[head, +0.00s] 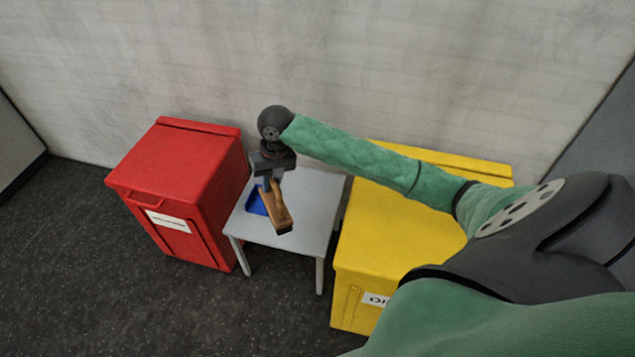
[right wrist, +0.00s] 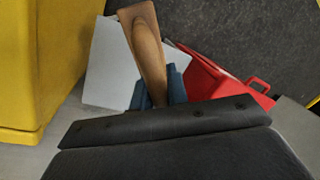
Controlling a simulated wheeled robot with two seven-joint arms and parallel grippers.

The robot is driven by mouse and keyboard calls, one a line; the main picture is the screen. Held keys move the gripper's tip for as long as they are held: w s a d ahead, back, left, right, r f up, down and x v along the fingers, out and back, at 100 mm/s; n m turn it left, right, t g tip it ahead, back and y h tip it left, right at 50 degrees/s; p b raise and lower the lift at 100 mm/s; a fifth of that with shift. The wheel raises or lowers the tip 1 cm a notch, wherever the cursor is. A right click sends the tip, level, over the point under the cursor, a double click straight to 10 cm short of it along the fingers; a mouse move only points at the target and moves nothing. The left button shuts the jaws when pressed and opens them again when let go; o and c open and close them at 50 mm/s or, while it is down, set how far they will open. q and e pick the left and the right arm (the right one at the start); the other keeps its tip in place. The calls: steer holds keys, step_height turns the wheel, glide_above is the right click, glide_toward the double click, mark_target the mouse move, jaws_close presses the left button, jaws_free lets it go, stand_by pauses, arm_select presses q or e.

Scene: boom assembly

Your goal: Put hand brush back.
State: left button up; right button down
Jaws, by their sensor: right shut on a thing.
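The hand brush (head: 275,208) has a brown wooden body with dark bristles at its lower end. My right gripper (head: 271,182) is shut on it and holds it over the small grey table (head: 312,205). In the right wrist view the brush's wooden handle (right wrist: 148,55) runs up from the gripper (right wrist: 160,98). A blue dustpan (head: 256,200) lies on the table, partly hidden behind the brush. I cannot tell whether the brush touches the dustpan. My left gripper is not in view.
A red bin (head: 185,190) stands left of the table and a yellow bin (head: 385,235) stands right of it. Both sit close on either side. A grey wall is behind. The table's right part is bare, and dark floor (head: 110,290) lies in front.

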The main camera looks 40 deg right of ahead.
steer(key=s+d+f+m+t+h, duration=0.1)
steer(key=d+f+m, duration=0.35)
steer(key=d, duration=0.75)
steer(key=d+f+m, duration=0.3)
steer(key=d+f, duration=0.3)
steer(key=d, duration=0.6)
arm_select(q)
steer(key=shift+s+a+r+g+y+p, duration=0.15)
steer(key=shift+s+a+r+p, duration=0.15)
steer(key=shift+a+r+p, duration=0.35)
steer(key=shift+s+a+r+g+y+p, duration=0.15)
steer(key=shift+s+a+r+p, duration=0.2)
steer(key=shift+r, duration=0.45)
arm_select(e)
steer(key=w+a+f, duration=0.5)
steer(key=w+f, duration=0.5)
steer(key=shift+f, duration=0.4)
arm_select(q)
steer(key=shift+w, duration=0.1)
arm_select(e)
steer(key=shift+w+a+f, duration=0.1)
steer(key=c, duration=1.5)
jaws_free()
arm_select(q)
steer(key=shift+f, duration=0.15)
arm_select(e)
steer(key=shift+o, duration=0.7)
